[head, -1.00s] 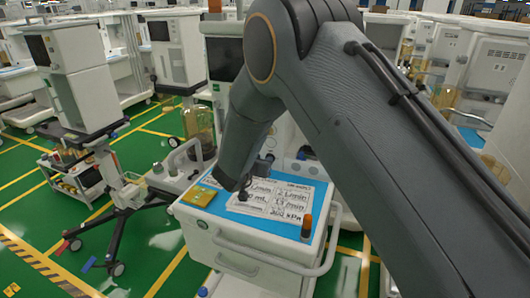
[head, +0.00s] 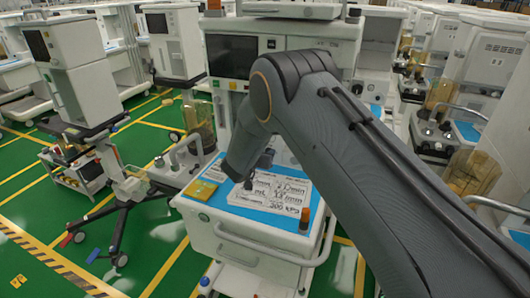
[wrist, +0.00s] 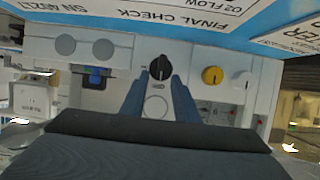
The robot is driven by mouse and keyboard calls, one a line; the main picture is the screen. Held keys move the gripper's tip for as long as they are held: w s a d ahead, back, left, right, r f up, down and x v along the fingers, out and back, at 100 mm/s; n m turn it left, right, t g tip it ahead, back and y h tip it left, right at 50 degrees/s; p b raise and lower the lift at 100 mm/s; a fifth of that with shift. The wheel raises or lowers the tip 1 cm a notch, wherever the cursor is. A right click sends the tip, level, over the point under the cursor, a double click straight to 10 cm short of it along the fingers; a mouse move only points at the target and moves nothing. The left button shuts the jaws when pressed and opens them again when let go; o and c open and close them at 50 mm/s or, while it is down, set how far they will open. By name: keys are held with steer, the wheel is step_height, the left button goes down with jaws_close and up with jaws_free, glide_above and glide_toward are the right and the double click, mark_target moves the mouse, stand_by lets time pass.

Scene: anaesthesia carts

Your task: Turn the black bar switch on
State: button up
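The black bar switch (wrist: 160,67) is a round black knob with a raised bar and a small white mark, on a pale panel in the wrist view. My gripper (wrist: 160,76) is open, its two blue-grey fingers apart. The fingertips show on either side of the lower part of the switch; I cannot tell whether they touch it. A pale round disc (wrist: 155,106) shows between the fingers. In the head view, my arm hides the panel and most of the gripper over the cart (head: 240,232).
On the same panel are a yellow knob (wrist: 212,75), a blue-and-black fitting (wrist: 95,78) and two grey discs. Printed cards lie on the blue cart top (head: 225,205), with a yellow box (head: 200,190) and an orange-and-black small bottle (head: 305,220). A screen (head: 231,57) stands behind.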

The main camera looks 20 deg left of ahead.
jaws_close()
steer(key=m+b, duration=0.1)
steer(key=m+y+b, duration=0.1)
steer(key=shift+d+f+b, duration=0.15)
steer(key=shift+d+b, duration=0.25)
steer(key=m+y+b, duration=0.1)
steer(key=b, duration=0.1)
steer(key=m+y+b, duration=0.1)
steer(key=b, duration=0.1)
steer(key=shift+d+f+t, duration=0.3)
steer(key=shift+d, duration=0.1)
steer(key=m+b, duration=0.1)
steer(key=b, duration=0.1)
steer(key=m+y+b, duration=0.1)
steer(key=b, duration=0.1)
steer(key=m+t+b, duration=0.1)
steer(key=b, duration=0.1)
steer(key=shift+d+f+m+y+b, duration=0.3)
steer(key=shift+d+f+y+b, duration=0.1)
steer(key=m+b, duration=0.1)
steer(key=b, duration=0.1)
steer(key=m+b, duration=0.1)
steer(key=shift+s+d+f+t+y+b, duration=0.1)
steer(key=shift+d+t+y+b, duration=0.05)
steer(key=shift+t+y+b, duration=0.2)
